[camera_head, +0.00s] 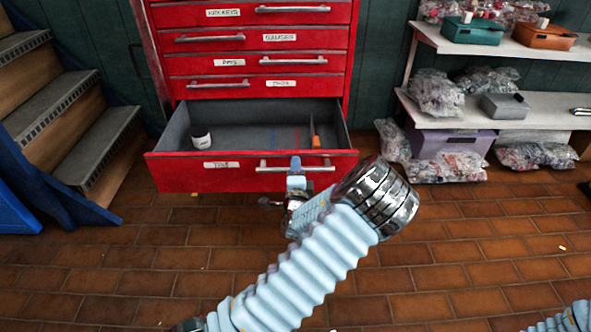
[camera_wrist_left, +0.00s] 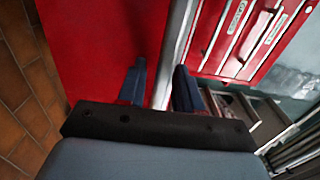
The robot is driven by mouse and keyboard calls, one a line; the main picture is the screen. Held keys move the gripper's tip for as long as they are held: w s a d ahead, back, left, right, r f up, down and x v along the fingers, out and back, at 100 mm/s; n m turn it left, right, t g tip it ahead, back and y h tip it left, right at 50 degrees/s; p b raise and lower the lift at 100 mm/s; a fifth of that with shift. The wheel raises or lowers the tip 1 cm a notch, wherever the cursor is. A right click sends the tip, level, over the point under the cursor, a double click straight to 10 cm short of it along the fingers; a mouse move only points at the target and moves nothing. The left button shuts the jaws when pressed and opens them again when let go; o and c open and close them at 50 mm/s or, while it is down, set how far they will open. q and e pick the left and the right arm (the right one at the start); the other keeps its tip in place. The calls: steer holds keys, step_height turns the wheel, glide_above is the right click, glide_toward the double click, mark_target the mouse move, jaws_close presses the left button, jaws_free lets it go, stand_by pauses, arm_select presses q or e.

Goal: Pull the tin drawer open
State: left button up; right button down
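The tin drawer (camera_head: 180,176) is the bottom drawer of the red cabinet. It stands well out from the cabinet, and its grey inside shows. Its silver bar handle (camera_head: 325,168) is on the red front, right of the label. My right gripper is out of view.
Grey steps (camera_head: 70,150) stand at left. Shelves (camera_head: 480,45) with bags and boxes stand at right.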

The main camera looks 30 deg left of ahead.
arm_select(q)
steer(key=shift+o, duration=0.2)
steer(key=p+v, duration=0.1)
steer(key=v, duration=1.2)
steer(key=shift+s+p, duration=0.4)
steer(key=shift+d, duration=0.1)
